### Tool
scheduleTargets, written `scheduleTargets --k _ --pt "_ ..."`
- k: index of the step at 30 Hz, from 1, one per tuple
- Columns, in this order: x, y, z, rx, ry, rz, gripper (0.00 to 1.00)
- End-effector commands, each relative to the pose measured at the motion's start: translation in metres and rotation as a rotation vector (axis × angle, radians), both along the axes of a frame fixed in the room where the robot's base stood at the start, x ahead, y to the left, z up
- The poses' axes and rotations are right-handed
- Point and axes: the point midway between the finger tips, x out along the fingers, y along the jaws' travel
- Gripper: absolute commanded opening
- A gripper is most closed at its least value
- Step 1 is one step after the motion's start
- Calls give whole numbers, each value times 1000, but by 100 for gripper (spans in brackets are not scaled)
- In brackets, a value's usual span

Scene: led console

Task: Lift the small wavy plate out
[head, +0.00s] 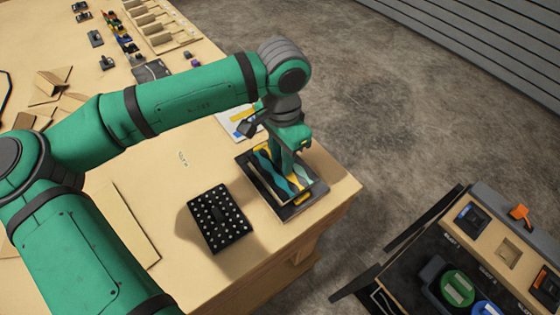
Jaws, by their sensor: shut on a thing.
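A dark shallow tray (313,196) sits near the corner of the wooden table. Inside it lie wavy-edged plates (268,181) in teal, yellow, pale and dark bands. My gripper (287,168) points down into the back part of the tray and is shut on one of the pieces there, seemingly a wavy plate. The gripper body hides its fingertips and most of the held piece. I cannot tell which plate is held, or whether it is clear of the tray floor.
A black block with white dots (218,218) lies left of the tray. A white sheet with coloured marks (236,124) lies behind it. Small parts and wooden holders fill the table's far left. A console (480,250) stands at lower right, across open floor.

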Motion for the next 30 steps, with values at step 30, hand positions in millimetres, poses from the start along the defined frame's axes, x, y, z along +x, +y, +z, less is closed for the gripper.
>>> scheduleTargets --k 30 --pt "-122 -31 96 2 -1 0 3"
